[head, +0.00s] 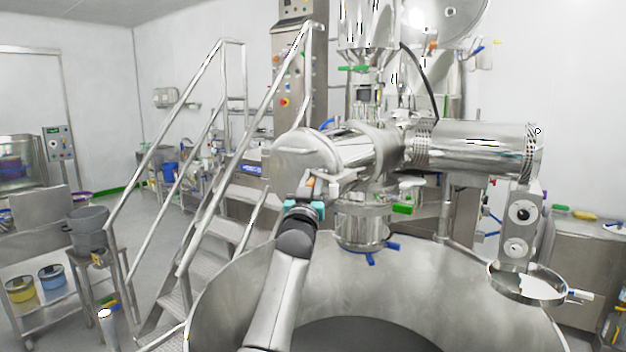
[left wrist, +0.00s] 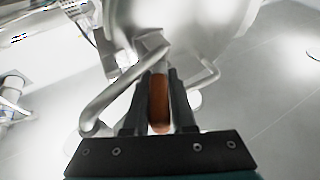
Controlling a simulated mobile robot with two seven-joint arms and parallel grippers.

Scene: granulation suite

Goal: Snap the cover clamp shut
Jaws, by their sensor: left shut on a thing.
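The domed metal cover (head: 303,153) closes the left end of the horizontal steel housing. A clamp with an orange-brown grip (left wrist: 159,102) sits at the cover's edge; a little of the orange also shows in the head view. My left gripper (head: 309,187) is at the front underside of the cover. In the left wrist view its two dark fingers (left wrist: 160,100) are shut on the orange grip, one on each side. The cover (left wrist: 185,25) fills the top of that view. Whether the clamp is latched cannot be told. My right gripper is not in view.
A bent metal bar handle (left wrist: 112,98) is close left of my fingers in the left wrist view. A large open steel bowl (head: 480,290) lies below the housing. Steps with handrails (head: 190,180) stand to the left. A ring-shaped part (head: 528,288) hangs at right.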

